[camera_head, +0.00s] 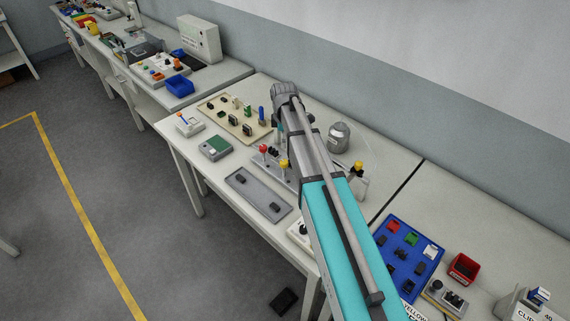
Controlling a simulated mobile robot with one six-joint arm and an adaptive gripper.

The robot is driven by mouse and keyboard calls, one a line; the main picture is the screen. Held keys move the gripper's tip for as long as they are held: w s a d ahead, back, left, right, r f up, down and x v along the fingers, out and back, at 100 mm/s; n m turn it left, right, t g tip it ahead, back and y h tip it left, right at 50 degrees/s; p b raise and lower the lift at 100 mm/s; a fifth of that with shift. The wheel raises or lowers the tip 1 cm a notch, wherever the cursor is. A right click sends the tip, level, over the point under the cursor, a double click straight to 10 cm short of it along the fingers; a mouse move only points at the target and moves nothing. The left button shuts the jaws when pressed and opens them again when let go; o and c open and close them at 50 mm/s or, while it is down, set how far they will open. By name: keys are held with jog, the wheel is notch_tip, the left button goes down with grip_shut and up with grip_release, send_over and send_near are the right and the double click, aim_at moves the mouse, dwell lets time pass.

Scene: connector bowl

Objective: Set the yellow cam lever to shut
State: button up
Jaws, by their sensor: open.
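A grey fixture (257,160) stands in the middle of the near bench. At its left part a red-knobbed lever (263,149) and a yellow-knobbed lever (284,163) stick up. Another yellow knob (358,167) shows to the right of my arm; which yellow one is the cam lever, I cannot tell for sure. The lever's exact angle is too small to read. My arm crosses over the fixture and hides its middle. My gripper (274,151) seems to hang below the wrist as small dark parts close to the two left knobs; contact cannot be told.
A grey tray (240,186) with dark parts lies in front, and a beige board (216,105) with connectors lies behind left. A green-topped box (215,147) sits left. A grey rounded container (339,138) stands right of the wrist. A blue tray (380,237) lies farther right.

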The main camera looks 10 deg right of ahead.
aim_at(284, 161)
jog(key=shift+f+b, duration=5.5)
jog(key=shift+f, duration=0.3)
